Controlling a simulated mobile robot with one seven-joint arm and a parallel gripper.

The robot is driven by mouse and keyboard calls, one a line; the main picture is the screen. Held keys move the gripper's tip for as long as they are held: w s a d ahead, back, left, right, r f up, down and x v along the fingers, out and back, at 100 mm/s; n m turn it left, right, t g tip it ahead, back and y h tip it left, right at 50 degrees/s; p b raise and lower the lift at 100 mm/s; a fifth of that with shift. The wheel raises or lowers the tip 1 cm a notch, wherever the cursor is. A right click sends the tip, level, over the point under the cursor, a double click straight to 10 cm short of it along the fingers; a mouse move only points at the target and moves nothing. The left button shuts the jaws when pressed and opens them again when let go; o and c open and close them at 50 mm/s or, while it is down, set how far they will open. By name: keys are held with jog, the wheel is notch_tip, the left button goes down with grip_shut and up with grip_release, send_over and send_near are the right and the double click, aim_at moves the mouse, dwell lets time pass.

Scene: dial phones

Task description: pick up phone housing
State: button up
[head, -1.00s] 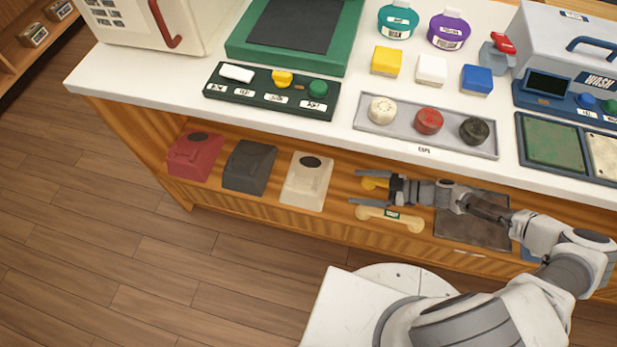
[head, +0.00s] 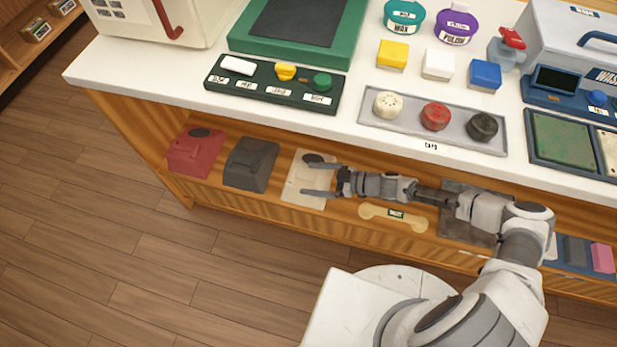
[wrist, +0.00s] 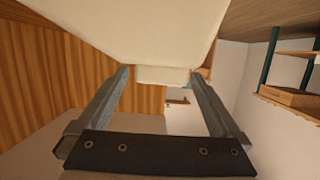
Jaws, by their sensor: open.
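Three phone housings stand in a row on the lower shelf: a red one (head: 197,152), a dark grey one (head: 250,164) and a cream one (head: 300,188). My gripper (head: 304,179) is open at the cream housing, with its two fingers over or beside it in the head view. In the wrist view a large cream surface (wrist: 140,28), which looks like the cream housing, fills the top, with a small cream block (wrist: 163,75) between the open fingers (wrist: 163,82). Whether the fingers touch the housing I cannot tell.
A cream handset (head: 393,215) lies on the shelf under my arm. The white countertop (head: 120,68) overhangs the shelf and holds a tray (head: 455,128) of round caps. A dark mat (head: 452,226) lies to the right. The floor in front is clear.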

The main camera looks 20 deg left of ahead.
jog(key=shift+s+a+f, duration=0.1)
jog(key=shift+a+f, duration=0.1)
jog(key=shift+a, duration=0.4)
grip_shut()
